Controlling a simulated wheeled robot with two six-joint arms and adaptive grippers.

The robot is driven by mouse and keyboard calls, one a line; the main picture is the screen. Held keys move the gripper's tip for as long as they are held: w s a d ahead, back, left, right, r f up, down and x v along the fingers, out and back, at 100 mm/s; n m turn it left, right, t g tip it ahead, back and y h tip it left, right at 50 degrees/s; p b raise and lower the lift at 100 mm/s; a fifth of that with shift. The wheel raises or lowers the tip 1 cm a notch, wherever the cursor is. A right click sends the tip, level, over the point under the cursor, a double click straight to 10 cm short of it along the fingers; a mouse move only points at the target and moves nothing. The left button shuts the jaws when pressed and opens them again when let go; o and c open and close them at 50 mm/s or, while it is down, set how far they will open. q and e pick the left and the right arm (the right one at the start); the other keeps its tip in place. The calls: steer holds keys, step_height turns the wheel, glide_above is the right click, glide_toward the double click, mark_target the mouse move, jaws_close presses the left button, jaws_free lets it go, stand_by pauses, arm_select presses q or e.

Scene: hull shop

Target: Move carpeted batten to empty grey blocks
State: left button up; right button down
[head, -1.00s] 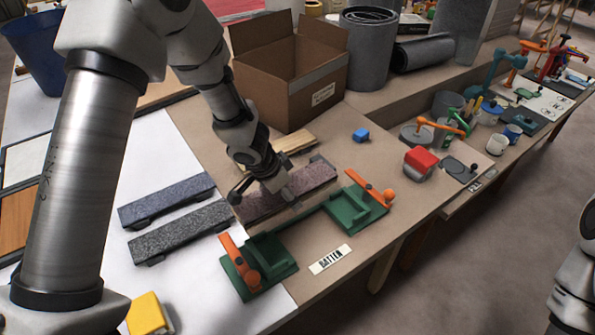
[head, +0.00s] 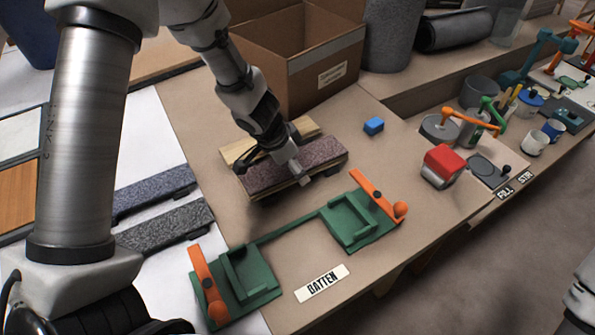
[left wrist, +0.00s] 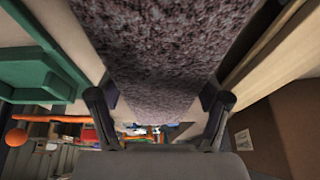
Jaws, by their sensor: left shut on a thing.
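A batten with mottled maroon carpet on top (head: 322,153) is in the grip of my left gripper (head: 291,172). The fingers sit either side of it near its middle, and the carpet also fills the upper left wrist view (left wrist: 160,45) between the fingers (left wrist: 158,100). It appears to hang just above the bench, behind a green jig (head: 283,234) with orange clamp levers, clear of it. Two grey-carpeted battens, one bluish (head: 150,192) and one darker (head: 160,230), lie on the white surface at left with dark supports under them. I cannot pick out empty grey blocks.
Bare wooden strips (head: 240,149) lie just behind the held batten. A cardboard box (head: 300,65) stands behind them. A small blue block (head: 374,126), a red-topped item (head: 443,164) and a BATTEN label (head: 322,283) are on the bench. Bare bench lies right of the batten.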

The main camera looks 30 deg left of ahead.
arm_select(q)
steer(key=shift+f, duration=0.35)
arm_select(e)
steer(key=shift+w+d+f, duration=0.1)
steer(key=shift+f, duration=0.25)
arm_select(q)
steer(key=shift+f, duration=0.1)
steer(key=o, duration=1.2)
arm_select(e)
steer(key=shift+f, duration=0.15)
